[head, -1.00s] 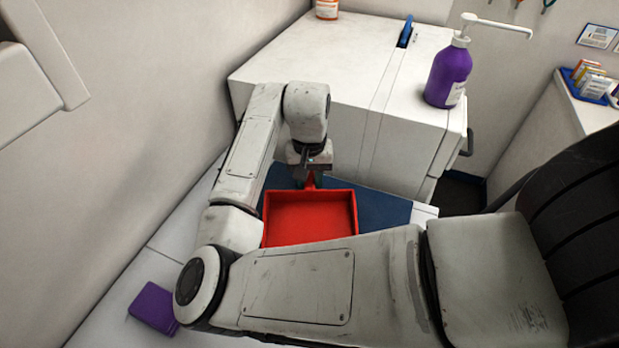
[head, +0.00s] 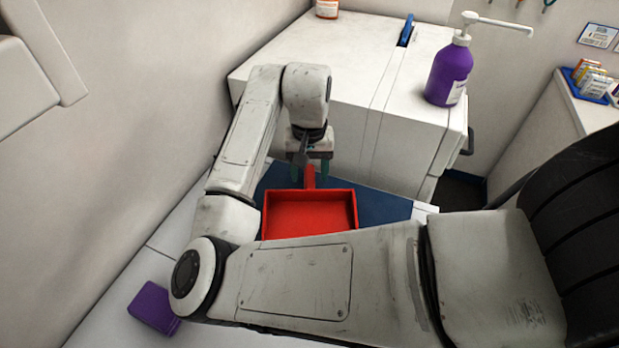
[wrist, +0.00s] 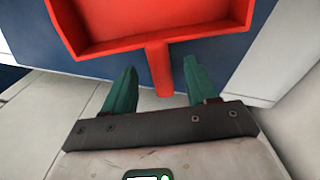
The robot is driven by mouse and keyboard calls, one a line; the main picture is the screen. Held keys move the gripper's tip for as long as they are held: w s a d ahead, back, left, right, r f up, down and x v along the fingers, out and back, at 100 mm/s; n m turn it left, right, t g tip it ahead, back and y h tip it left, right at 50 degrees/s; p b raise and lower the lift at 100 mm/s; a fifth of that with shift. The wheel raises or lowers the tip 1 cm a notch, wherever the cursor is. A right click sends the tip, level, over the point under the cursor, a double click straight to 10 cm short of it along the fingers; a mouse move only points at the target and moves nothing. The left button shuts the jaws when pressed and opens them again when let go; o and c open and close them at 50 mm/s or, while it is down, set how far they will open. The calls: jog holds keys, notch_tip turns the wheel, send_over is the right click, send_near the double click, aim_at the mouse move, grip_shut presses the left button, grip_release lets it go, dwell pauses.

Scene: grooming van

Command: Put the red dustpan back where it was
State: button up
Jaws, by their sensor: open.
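The red dustpan (head: 310,212) lies on the blue mat (head: 385,205), with its handle towards the white cabinet. My gripper (head: 310,178) is at the handle, its green fingers apart. In the wrist view, the dustpan (wrist: 160,30) is at the top and its handle (wrist: 160,68) points down between the open fingers of my gripper (wrist: 155,88). The fingers do not touch the handle there. My forearm hides the near edge of the dustpan in the head view.
A white cabinet (head: 300,60) stands just behind the mat, with a purple pump bottle (head: 448,72) and a blue item (head: 406,30) on top. A purple block (head: 153,308) lies at the lower left. A wall runs along the left.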

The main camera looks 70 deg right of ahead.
notch_tip(320, 180, up, 9)
dwell(0.3)
dwell(0.5)
